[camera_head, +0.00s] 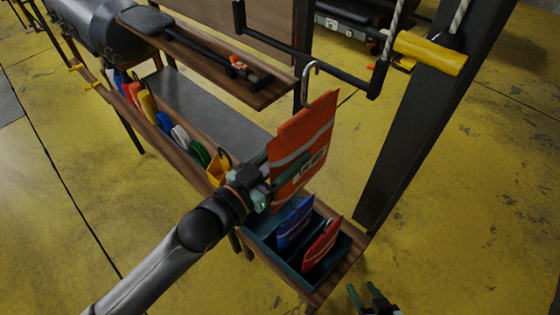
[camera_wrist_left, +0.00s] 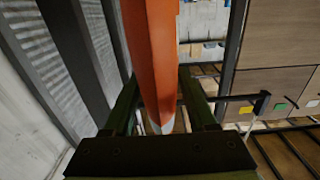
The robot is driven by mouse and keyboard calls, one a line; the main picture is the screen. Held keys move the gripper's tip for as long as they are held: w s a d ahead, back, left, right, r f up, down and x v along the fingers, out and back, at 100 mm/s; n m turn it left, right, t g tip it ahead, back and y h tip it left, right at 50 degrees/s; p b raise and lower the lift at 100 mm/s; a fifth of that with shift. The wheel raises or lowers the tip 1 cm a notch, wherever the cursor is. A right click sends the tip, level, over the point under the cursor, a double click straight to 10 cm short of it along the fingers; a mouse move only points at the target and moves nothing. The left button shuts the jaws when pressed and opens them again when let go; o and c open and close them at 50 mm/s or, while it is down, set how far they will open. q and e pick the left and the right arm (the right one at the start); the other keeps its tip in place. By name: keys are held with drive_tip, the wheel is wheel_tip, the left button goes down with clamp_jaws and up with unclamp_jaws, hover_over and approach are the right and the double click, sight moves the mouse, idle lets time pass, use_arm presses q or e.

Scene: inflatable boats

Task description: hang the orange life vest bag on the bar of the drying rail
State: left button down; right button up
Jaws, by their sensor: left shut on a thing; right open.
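The orange life vest bag (camera_head: 306,140) hangs upright, with a grey stripe, a pale label and a metal hook (camera_head: 311,68) on top. My left gripper (camera_head: 266,180) is shut on its lower left side. In the left wrist view the bag (camera_wrist_left: 152,50) stands edge-on between the fingers (camera_wrist_left: 158,108). The black bar of the drying rail (camera_head: 275,46) runs across the top. The hook's top overlaps the bar in the head view; whether it is over the bar or only in front of it I cannot tell. My right gripper (camera_head: 371,299) is open and empty at the bottom edge.
A wooden shelf (camera_head: 215,62) carries a paddle. A dark post (camera_head: 430,110) and a yellow handle on rope (camera_head: 430,53) stand to the right.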

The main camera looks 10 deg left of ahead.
sight(270, 181)
use_arm(q)
drive_tip(key=shift+b+x, duration=0.6)
drive_tip(key=shift+x, duration=1.1)
drive_tip(key=shift+b+x, duration=1.05)
drive_tip(key=shift+x, duration=0.95)
drive_tip(key=shift+f+b, duration=0.55)
drive_tip(key=shift+f, duration=0.85)
drive_tip(key=shift+c, duration=2.2)
unclamp_jaws()
drive_tip(key=o, duration=0.3)
drive_tip(key=shift+s+f, duration=0.1)
drive_tip(key=shift+f, duration=0.1)
drive_tip(key=b+v, duration=0.1)
drive_tip(key=v, duration=1.1)
drive_tip(key=shift+s+a+r, duration=0.15)
drive_tip(key=shift+s+a, duration=0.05)
